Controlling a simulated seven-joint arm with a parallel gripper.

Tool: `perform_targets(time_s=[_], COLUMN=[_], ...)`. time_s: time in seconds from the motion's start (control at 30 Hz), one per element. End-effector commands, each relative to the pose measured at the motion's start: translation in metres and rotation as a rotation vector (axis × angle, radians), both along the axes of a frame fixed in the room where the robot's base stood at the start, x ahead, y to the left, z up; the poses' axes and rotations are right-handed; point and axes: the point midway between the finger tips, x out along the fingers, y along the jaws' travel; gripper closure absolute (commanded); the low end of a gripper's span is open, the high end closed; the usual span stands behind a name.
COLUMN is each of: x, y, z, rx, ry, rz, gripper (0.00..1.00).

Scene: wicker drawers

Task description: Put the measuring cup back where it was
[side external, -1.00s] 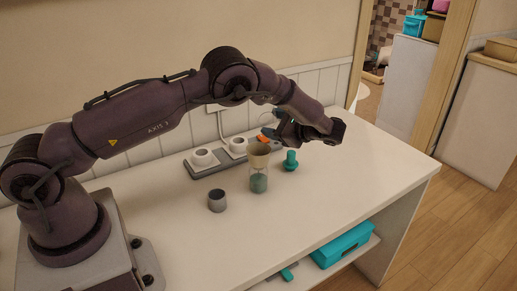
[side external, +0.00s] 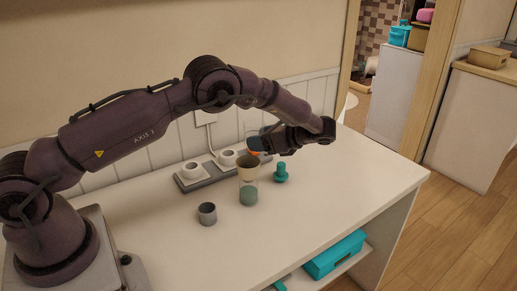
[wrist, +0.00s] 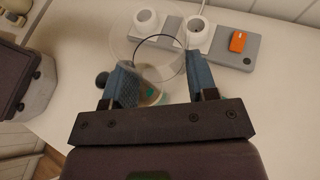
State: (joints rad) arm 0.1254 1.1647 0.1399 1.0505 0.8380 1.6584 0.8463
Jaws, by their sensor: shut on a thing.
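A clear, round-rimmed cup, seemingly the measuring cup (wrist: 120,43), is between my gripper's (wrist: 161,88) blue-grey fingers in the wrist view, and they are shut on it. In the side view my gripper (side external: 267,141) holds this clear cup (side external: 250,140) above the counter, near the right end of a grey socket strip (side external: 186,184). The strip's orange switch (wrist: 238,41) shows in the wrist view. A clear jar (side external: 249,193) with green contents and a tan top stands in front of the strip. In the wrist view, part of it shows between my fingers.
A small grey cup (side external: 207,213) stands left of the jar. A teal knob-shaped thing (side external: 281,172) stands right of it, below my gripper. Two white round pieces (side external: 192,170) sit on the strip. The counter (side external: 330,205) is clear at the right and front.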

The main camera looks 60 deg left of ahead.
Motion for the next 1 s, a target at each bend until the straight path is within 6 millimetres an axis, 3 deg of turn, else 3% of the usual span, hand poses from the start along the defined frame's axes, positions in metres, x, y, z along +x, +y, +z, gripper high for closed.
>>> perform_targets(time_s=[0.13, 0.23, 0.4, 0.6, 0.8, 1.0], x=[0.007, 0.005, -0.015, -0.05, -0.092, -0.124], y=[-0.024, -0.055, -0.102, -0.139, -0.15, -0.14], z=[0.009, 0.021, 0.029, 0.027, 0.014, -0.003], rx=[-0.001, -0.003, -0.004, -0.005, -0.006, -0.008], ry=[-0.003, -0.003, -0.001, -0.001, 0.0, 0.0], rz=[-0.049, -0.119, -0.299, -0.535, -0.741, -0.838], gripper=[0.73, 0.73, 0.73, 0.73, 0.73, 0.73])
